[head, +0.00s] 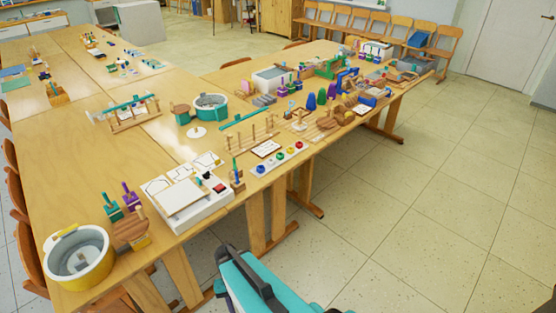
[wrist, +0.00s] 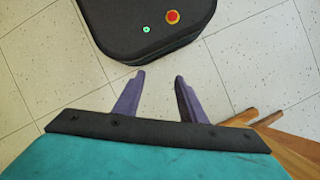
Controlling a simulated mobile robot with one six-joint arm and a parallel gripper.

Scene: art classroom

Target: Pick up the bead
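I cannot single out the bead in either view; the small items on the table are too small to tell apart. My gripper (wrist: 160,80) shows in the wrist view with its two purple fingers apart and nothing between them. It hangs over the pale tiled floor near my own black base, away from the table. In the head view my teal arm shows at the bottom, beside the table's near edge, and the fingers cannot be made out.
A long wooden table (head: 75,155) holds many small things. The tiled floor (head: 430,190) at right is clear.

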